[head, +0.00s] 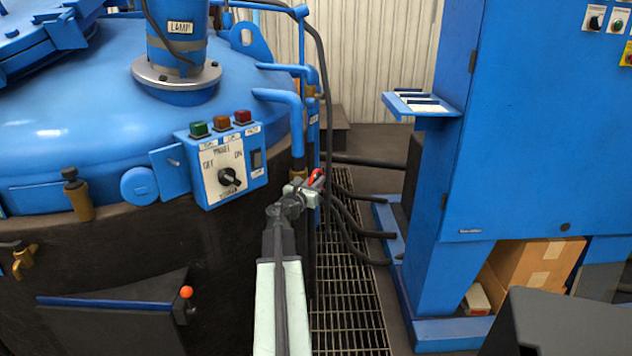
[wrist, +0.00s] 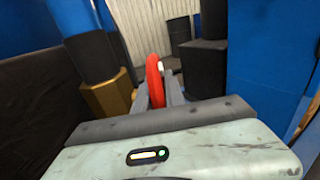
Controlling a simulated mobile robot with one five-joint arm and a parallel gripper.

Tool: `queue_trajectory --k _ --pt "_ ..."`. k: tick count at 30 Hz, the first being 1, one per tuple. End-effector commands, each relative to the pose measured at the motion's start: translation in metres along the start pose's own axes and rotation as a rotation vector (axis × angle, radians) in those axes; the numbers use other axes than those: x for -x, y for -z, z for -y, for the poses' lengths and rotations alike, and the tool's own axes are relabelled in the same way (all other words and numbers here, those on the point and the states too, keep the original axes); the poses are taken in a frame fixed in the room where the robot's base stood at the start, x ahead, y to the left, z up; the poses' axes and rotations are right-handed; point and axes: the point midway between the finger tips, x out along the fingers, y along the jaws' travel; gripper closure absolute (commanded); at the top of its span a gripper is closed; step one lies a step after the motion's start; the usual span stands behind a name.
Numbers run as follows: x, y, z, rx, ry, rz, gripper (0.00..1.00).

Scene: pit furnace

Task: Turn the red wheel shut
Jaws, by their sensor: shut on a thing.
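The red wheel (head: 316,177) is small and sits by the blue pipes at the right side of the furnace, mostly hidden behind my gripper (head: 304,188) in the head view. In the wrist view the red wheel (wrist: 154,80) stands upright, seen nearly edge-on. My gripper (wrist: 158,98) has its two grey fingers on either side of the wheel's rim and is shut on it. A brass fitting (wrist: 108,95) is left of the wheel, under a dark pipe. How far the wheel is turned cannot be told.
The blue furnace lid (head: 70,130) and a switch box (head: 222,170) are to the left. A blue cabinet (head: 540,120) with a small shelf (head: 420,104) stands right. Black hoses (head: 350,235) run over the floor grating (head: 345,310) between them.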

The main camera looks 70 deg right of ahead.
Motion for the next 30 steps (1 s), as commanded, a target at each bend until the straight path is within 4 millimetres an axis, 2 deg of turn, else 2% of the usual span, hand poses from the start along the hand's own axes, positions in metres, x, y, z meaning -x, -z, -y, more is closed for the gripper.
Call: queue_trajectory --k 11,21,30 --pt "0.0006 -0.0098 -0.0012 -0.003 -0.002 -0.194 1.00" --pt "-0.0015 -0.0064 -0.0025 -0.002 -0.004 -0.420 1.00" --pt "-0.0021 -0.0019 -0.0028 0.000 -0.006 -0.526 1.00"
